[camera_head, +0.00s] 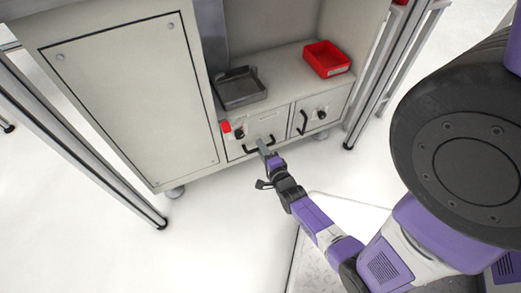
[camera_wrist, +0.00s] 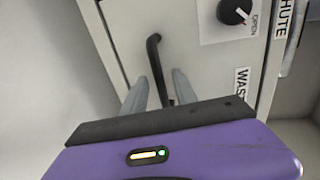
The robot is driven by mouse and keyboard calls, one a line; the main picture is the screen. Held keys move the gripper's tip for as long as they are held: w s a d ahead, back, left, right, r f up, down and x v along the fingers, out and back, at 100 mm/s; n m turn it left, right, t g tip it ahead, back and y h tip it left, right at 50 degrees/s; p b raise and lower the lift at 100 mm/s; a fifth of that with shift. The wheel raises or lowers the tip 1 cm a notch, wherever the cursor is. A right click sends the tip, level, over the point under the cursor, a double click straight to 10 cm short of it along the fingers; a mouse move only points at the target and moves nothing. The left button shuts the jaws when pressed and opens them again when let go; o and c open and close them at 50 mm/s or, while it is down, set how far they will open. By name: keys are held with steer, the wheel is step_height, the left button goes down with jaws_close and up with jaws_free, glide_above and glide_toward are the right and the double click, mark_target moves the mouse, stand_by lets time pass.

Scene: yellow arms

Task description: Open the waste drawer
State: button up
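The waste drawer (camera_head: 268,130) is the left of two small fronts low in the grey cabinet; it looks shut. It has a black handle (camera_head: 254,148), and a cut-off "WAS" label (camera_wrist: 242,82) shows beside it in the wrist view. My gripper (camera_head: 265,148) is at this handle. In the wrist view, my gripper's two grey fingers (camera_wrist: 158,88) stand apart on either side of the black handle (camera_wrist: 155,58), with gaps visible. The lower end of the handle is hidden by my gripper's body.
A black knob (camera_wrist: 233,12) marked "OPEN" sits beside the handle. The right front has its own handle (camera_head: 302,122). A dark tray (camera_head: 240,90) and a red bin (camera_head: 326,59) stand on the shelf above. The floor (camera_head: 228,215) before the cabinet is clear.

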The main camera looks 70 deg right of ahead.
steer(key=shift+w+d+f, duration=0.1)
steer(key=shift+w+d, duration=0.3)
steer(key=shift+d, duration=0.05)
jaws_close()
steer(key=shift+a, duration=0.1)
stand_by(1.1)
